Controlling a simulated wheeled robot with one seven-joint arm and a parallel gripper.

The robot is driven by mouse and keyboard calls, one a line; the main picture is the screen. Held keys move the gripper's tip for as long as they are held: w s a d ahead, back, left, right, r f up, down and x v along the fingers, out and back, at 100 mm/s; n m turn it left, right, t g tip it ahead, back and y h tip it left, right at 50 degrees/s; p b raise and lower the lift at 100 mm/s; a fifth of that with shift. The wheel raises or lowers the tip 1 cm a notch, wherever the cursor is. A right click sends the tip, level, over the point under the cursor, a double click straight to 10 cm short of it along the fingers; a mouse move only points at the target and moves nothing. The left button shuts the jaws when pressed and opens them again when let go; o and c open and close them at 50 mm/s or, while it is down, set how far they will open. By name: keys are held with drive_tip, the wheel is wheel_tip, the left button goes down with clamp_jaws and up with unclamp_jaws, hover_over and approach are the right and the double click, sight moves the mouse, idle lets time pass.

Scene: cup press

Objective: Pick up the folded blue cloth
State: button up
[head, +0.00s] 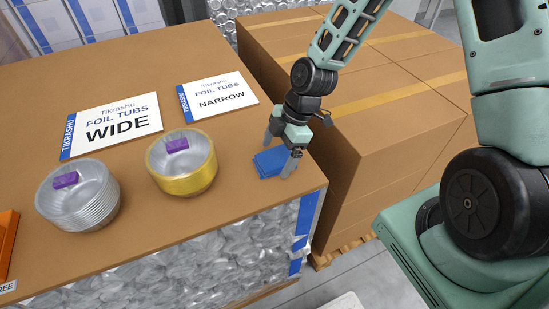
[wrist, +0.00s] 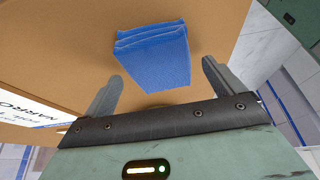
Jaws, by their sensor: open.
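The folded blue cloth (head: 272,162) lies on the brown table top near its right front corner. In the wrist view the cloth (wrist: 153,58) shows as a layered blue block, with its far part beyond the fingertips and its near part between them. My gripper (head: 281,158) is open and points down over the cloth, one finger on each side. In the wrist view the fingers of my gripper (wrist: 162,70) are spread wider than the cloth, and nothing is held. Whether a finger touches the cloth or the table, I cannot tell.
A gold-rimmed stack of foil tubs (head: 182,165) and a silver stack (head: 80,196), each with a purple block in it, stand to the left. Two signs, WIDE (head: 113,124) and NARROW (head: 218,96), lie behind them. Large cardboard boxes (head: 385,130) stand right of the table edge.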

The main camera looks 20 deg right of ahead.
drive_tip(key=shift+a+f, duration=0.1)
drive_tip(key=shift+f, duration=0.25)
drive_tip(key=shift+f, duration=0.25)
idle(0.3)
drive_tip(key=c, duration=1.1)
